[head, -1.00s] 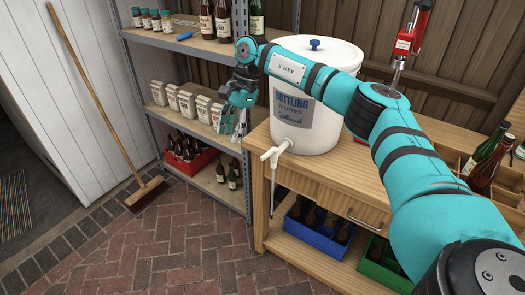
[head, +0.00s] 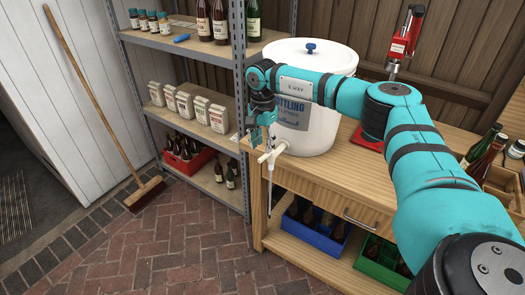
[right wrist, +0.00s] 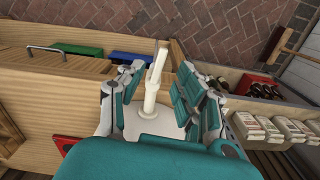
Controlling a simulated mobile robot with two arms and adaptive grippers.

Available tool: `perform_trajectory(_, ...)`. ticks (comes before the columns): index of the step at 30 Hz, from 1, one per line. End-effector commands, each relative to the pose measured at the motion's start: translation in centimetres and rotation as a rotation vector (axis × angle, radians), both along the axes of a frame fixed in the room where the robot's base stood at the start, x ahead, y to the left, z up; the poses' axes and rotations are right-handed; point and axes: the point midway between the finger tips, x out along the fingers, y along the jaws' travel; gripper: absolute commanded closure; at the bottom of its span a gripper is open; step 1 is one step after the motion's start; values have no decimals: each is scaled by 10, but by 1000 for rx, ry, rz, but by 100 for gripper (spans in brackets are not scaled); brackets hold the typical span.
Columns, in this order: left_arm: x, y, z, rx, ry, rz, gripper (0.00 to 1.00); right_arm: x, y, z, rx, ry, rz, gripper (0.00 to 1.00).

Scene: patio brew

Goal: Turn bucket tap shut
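The white bottling bucket (head: 312,125) stands on the wooden bench with its lid on. Its white tap (head: 272,154) sticks out low on the left side, over the bench's edge, with a thin tube hanging down from it. My right gripper (head: 263,137) points down just above the tap. In the right wrist view the tap (right wrist: 153,85) stands between the spread fingers of the right gripper (right wrist: 152,92), with a gap on each side. The right gripper is open and holds nothing. My left gripper is not in view.
A blue crate (head: 316,232) and a green crate (head: 380,262) of bottles sit under the bench. A metal shelf (head: 245,100) with bottles and bags stands close on the left. A red capper (head: 404,42) and dark bottles (head: 484,150) are on the bench.

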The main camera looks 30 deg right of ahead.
Motion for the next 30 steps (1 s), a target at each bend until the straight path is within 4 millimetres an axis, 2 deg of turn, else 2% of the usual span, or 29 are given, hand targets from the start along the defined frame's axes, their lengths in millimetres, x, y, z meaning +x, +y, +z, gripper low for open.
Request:
perform_trajectory(3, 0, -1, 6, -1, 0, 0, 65, -1, 0, -20, 0, 3, 1, 65)
perform_trajectory(7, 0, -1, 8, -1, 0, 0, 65, 0, 0, -36, 0, 2, 1, 65)
perform_trajectory(12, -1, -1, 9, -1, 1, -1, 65, 0, 0, -45, 0, -1, 1, 65)
perform_trajectory(19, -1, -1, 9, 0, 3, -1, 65, 0, 0, -46, 0, -1, 1, 65)
perform_trajectory(20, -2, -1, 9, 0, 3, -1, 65, 0, 0, -46, 0, -1, 1, 67)
perform_trajectory(27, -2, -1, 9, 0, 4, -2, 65, 0, 0, -45, 0, -1, 0, 98)
perform_trajectory(30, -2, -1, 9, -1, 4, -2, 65, 0, 0, -45, 0, -1, 0, 100)
